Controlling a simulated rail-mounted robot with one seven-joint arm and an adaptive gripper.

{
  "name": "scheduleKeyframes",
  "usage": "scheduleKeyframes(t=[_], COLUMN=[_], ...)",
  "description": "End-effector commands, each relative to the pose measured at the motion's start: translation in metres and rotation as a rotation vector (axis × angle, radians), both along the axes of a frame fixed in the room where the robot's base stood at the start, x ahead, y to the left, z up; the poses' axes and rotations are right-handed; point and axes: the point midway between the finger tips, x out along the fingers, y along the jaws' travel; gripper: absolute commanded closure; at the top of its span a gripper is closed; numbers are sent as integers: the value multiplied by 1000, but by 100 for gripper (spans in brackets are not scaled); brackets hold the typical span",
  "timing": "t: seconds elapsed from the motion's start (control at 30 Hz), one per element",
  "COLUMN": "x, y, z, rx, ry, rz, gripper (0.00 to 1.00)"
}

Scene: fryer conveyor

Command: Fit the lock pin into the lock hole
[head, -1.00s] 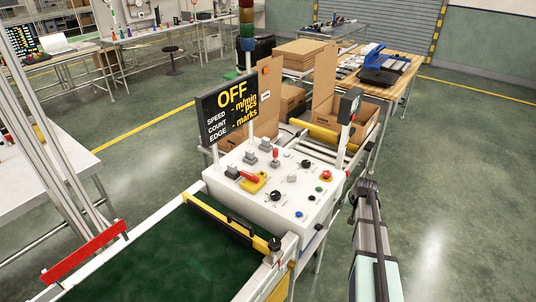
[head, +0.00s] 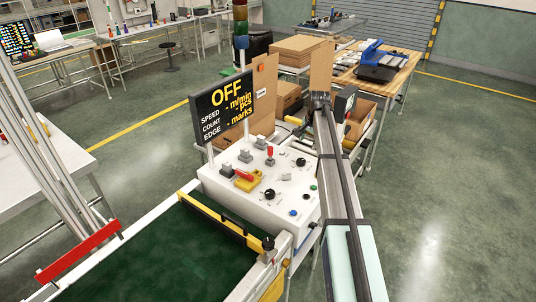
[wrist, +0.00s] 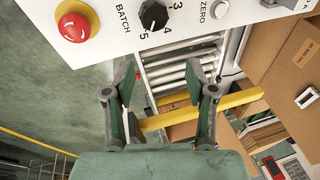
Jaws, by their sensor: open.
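My gripper (wrist: 160,80) is open and empty in the wrist view, its two fingers pointing at the front edge of the white control box. In the head view my gripper (head: 319,101) is at the far end of my arm, past the box's right side. I cannot tell which part is the lock pin, and no lock hole can be made out.
The wrist view shows a red emergency button (wrist: 74,27), the BATCH knob (wrist: 153,15), rollers (wrist: 178,75), a yellow bar (wrist: 230,102) and a cardboard box (wrist: 285,75). The display (head: 225,107) reads OFF. A green conveyor belt (head: 150,250) lies in front.

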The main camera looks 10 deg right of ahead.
Motion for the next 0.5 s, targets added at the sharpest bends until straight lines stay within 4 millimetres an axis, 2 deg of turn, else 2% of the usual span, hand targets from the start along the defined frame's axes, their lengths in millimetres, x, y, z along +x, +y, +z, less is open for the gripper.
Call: scheduleKeyframes(t=[0.03, 0.1, 0.2, 0.3, 0.37, 0.5], x=[21, 28, 31, 30, 29, 26], y=[31, 67, 106, 131, 139, 146], z=[28, 56, 89, 111, 118, 114], rx=[17, 34, 39, 35, 33, 30], ry=[44, 112, 185, 234, 251, 266], rz=[-47, -133, -237, -308, -336, -360], gripper=[44, 44, 44, 44, 44, 44])
